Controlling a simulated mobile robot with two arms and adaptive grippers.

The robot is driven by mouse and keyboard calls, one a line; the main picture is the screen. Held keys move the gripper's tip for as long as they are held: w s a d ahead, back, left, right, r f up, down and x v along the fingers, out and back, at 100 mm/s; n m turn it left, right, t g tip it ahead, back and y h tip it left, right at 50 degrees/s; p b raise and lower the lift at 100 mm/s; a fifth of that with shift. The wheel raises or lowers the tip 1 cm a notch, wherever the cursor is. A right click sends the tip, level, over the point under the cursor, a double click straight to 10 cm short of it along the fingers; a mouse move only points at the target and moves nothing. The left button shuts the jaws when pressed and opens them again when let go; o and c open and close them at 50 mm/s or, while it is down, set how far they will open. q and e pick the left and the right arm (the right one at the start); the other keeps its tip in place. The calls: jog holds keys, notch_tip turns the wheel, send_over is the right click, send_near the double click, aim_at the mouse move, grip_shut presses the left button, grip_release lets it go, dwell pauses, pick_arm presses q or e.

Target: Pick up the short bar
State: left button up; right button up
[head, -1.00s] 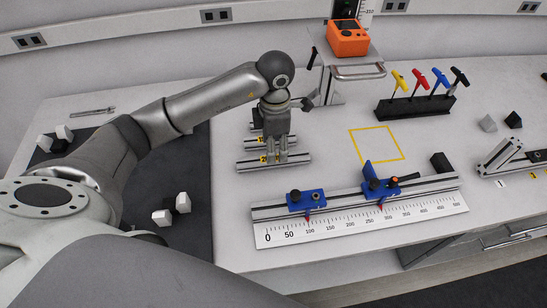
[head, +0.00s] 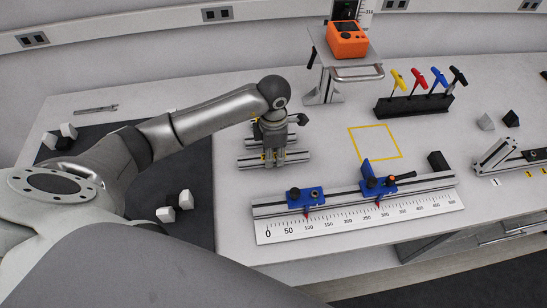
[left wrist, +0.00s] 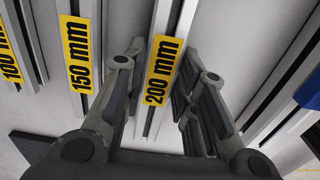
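Several grooved metal bars with yellow length labels lie side by side. In the left wrist view, the 200 mm bar (left wrist: 163,70) runs between the fingers of my left gripper (left wrist: 165,95), which is open. The 150 mm bar (left wrist: 78,55) lies to its left, outside the fingers. The shortest labelled bar, partly cut off and apparently reading 100 mm (left wrist: 8,55), is at the left edge. In the head view, my left gripper (head: 272,153) points down over the nearest bar (head: 300,158) and partly hides the bars behind. Contact is not visible. My right gripper is not in view.
A ruler (head: 360,215) and a rail with blue stops (head: 305,198) lie in front. A yellow square outline (head: 375,143) marks bare table to the right. Behind it stand a tool rack (head: 415,105) and an orange device (head: 347,40). Small blocks (head: 167,214) lie on the left.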

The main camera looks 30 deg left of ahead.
pick_arm(q)
grip_shut()
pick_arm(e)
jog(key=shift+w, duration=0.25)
pick_arm(q)
jog(key=shift+r, duration=0.1)
